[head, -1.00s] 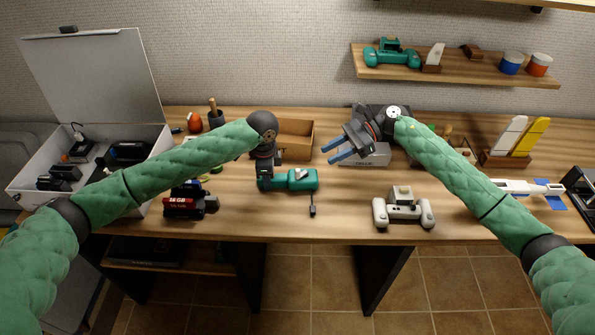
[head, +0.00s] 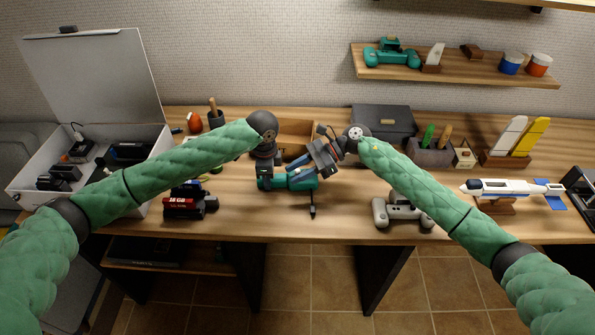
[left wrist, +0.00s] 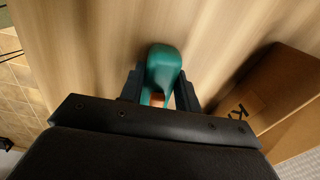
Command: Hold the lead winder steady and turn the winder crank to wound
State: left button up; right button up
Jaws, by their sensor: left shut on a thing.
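The teal lead winder (head: 292,183) lies on the wooden desk near the middle in the head view. Its dark crank (head: 312,210) hangs out over the desk on the near side, at the right end. My left gripper (head: 266,181) points down and is shut on the winder's left end. In the left wrist view the teal body (left wrist: 164,65) sits between the two dark fingers of my left gripper (left wrist: 159,90). My right gripper (head: 294,164) is over the back of the winder, fingers pointing left. Whether its fingers are apart is hard to see, and contact is unclear.
A cardboard box (head: 297,131) stands just behind the winder. A red-and-black device (head: 187,204) is to the left and a grey controller-like device (head: 400,212) to the right, partly under my right arm. A dark box (head: 383,122) is behind.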

grip_shut()
jog(key=shift+m+t, duration=0.4)
jog(key=shift+t, duration=0.1)
